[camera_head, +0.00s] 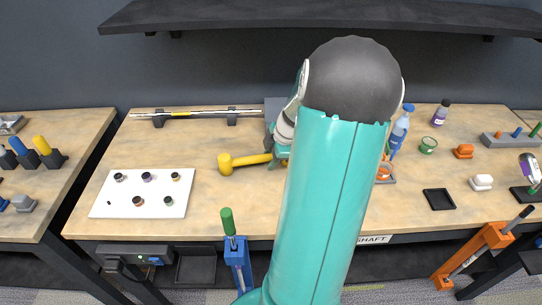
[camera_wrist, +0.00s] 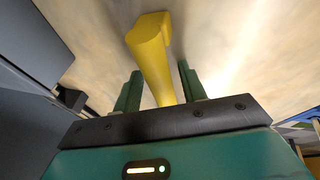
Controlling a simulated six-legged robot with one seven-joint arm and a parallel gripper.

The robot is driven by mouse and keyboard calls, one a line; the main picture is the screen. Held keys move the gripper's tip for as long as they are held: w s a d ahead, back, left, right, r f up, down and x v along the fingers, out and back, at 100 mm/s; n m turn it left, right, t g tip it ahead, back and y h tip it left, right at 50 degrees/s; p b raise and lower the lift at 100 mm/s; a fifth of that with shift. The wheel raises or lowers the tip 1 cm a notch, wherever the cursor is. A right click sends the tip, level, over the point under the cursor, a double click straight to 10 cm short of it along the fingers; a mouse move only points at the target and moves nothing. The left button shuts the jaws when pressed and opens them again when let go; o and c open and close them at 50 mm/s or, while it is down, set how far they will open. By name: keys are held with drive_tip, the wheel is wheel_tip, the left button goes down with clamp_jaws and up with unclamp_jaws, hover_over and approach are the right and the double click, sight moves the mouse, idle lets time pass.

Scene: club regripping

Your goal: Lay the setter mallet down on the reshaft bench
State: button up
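The setter mallet is the yellow mallet (camera_head: 226,164), low over or on the reshaft bench (camera_head: 225,218) in the head view; I cannot tell whether it touches the wood. Its head points left and its handle runs right toward my gripper. In the wrist view the yellow mallet (camera_wrist: 151,50) extends away from me, its handle passing between the two green fingers of my gripper (camera_wrist: 160,85). Slim gaps show on both sides of the handle, so the fingers look open around it. The handle's end is hidden behind my gripper's palm, and my arm hides part of the bench.
A white board (camera_head: 145,210) with several small round pieces lies left of the mallet. A club shaft (camera_head: 195,113) rests on supports behind. A blue spray bottle (camera_head: 401,130), a green tin (camera_head: 428,145) and a black tray (camera_head: 439,199) stand right. Bare wood lies in front of the mallet.

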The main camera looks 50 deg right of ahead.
drive_tip(key=shift+o, duration=0.4)
drive_tip(key=shift+s, duration=0.1)
drive_tip(key=v, duration=1.3)
drive_tip(key=shift+r, duration=0.45)
